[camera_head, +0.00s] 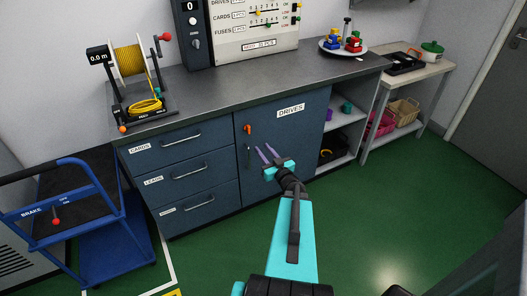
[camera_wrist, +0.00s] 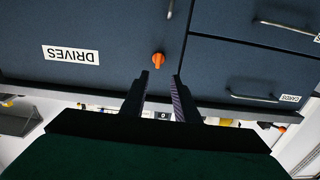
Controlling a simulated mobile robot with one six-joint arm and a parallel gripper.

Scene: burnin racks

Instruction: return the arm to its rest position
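My arm reaches forward from the bottom of the head view, over the green floor. My gripper (camera_head: 267,154) is in front of the blue cabinet door labelled DRIVES (camera_head: 310,131). Its two purple fingers are apart, with nothing between them. In the wrist view, which looks upside down, the gripper (camera_wrist: 163,80) also shows its two fingers apart and empty. An orange knob (camera_wrist: 158,59) on the door appears just beyond the fingertips; it also shows in the head view (camera_head: 248,129). I cannot tell the exact gap to the door.
Drawers (camera_head: 184,168) stand left of the door, open shelves (camera_head: 345,128) right. The worktop (camera_head: 225,85) carries a yellow cable reel (camera_head: 128,60), a panel (camera_head: 253,25) and a plate of coloured pieces (camera_head: 343,48). A blue cart (camera_head: 75,200) stands left. The right floor is clear.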

